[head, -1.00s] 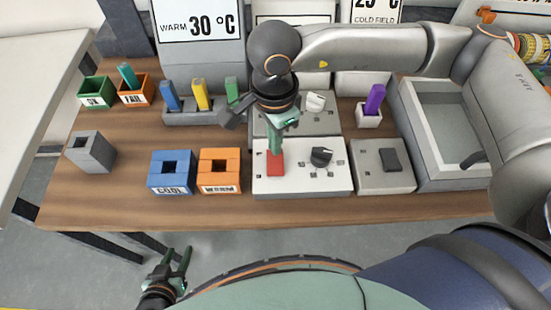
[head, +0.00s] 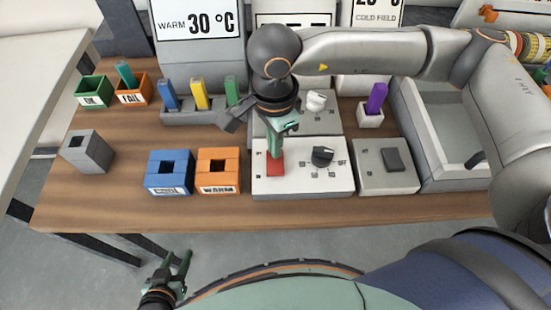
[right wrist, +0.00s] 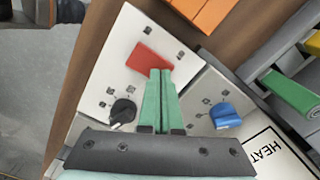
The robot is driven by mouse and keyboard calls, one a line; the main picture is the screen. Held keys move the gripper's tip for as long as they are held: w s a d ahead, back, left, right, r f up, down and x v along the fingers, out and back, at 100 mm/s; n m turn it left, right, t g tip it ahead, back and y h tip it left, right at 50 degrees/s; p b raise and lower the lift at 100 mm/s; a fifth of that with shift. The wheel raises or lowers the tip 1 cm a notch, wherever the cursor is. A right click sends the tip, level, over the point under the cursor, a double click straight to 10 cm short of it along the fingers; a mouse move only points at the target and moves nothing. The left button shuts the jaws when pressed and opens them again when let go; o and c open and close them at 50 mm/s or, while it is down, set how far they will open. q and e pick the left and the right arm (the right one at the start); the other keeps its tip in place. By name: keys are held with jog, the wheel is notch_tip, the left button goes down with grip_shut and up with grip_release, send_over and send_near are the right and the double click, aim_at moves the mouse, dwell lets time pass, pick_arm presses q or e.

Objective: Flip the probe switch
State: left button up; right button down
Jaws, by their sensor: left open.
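A white panel (head: 300,186) at the table's front carries a red switch (head: 275,166) and a black knob (head: 322,156). A grey box (head: 385,180) to its right carries a dark rocker switch (head: 392,160). I cannot read which one is marked as the probe switch. My right gripper (head: 274,152) points down with its green fingers together, tips at the red switch. In the right wrist view the closed fingertips (right wrist: 160,74) overlap the edge of the red switch (right wrist: 150,57); contact is not certain. My left gripper (head: 181,262) is open and empty in front of the table.
Blue (head: 168,186) and orange (head: 218,186) bins stand left of the panel. A grey basin (head: 445,125) is at right. The table's front edge strip is clear.

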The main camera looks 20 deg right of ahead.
jog(key=shift+r+p, duration=1.55)
jog(key=shift+r, duration=1.95)
jog(key=shift+s, duration=0.1)
